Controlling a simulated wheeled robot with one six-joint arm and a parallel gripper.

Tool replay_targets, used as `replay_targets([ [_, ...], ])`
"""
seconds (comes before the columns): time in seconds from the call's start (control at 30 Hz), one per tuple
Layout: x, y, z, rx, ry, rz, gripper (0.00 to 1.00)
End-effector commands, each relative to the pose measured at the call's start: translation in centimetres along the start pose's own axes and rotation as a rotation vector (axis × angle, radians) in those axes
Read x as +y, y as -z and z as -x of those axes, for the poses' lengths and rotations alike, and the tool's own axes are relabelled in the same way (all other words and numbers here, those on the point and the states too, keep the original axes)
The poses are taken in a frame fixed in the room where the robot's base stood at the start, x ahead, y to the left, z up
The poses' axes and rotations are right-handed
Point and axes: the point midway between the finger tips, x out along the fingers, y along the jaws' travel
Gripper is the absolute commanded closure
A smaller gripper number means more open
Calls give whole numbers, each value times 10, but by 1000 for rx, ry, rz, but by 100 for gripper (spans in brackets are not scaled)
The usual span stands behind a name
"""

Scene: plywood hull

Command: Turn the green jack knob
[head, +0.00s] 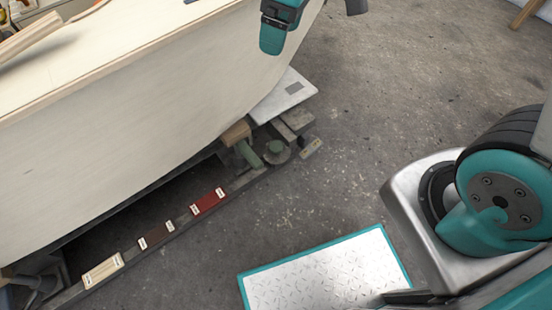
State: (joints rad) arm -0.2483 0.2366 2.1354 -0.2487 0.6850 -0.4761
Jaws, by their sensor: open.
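The green jack knob (277,148) is a small round green disc on a dark round base, near the middle of the head view. It sits at the right end of the low dark rail, just right of a green cylinder (248,154) and a wooden block (236,133). A teal and black part of my arm (280,25) hangs at the top edge, above and apart from the knob in the picture. My gripper's jaws do not show. Nothing covers the knob.
The pale plywood hull (120,130) rises at the left. A white plate (284,98) lies behind the knob. The rail (180,216) carries labelled blocks, including a red one (208,201). Open concrete floor (430,90) lies to the right.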

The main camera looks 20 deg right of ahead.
Motion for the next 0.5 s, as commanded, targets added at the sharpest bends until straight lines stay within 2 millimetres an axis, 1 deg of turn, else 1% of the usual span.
replay_targets([
  [0.03,20,-1,-55,-16,-7,21,19],
  [0.07,29,0,-73,-24,-12,36,19],
  [0.1,41,1,-97,-35,-20,57,19],
  [0.17,60,2,-134,-51,-30,88,19],
  [0.2,72,2,-159,-63,-37,109,19],
  [0.27,90,2,-197,-81,-46,141,19],
  [0.3,102,1,-222,-93,-52,162,19],
  [0.37,118,0,-258,-111,-60,193,19],
  [0.4,128,-1,-281,-123,-64,212,19],
  [0.5,149,-5,-329,-149,-73,255,19],
])
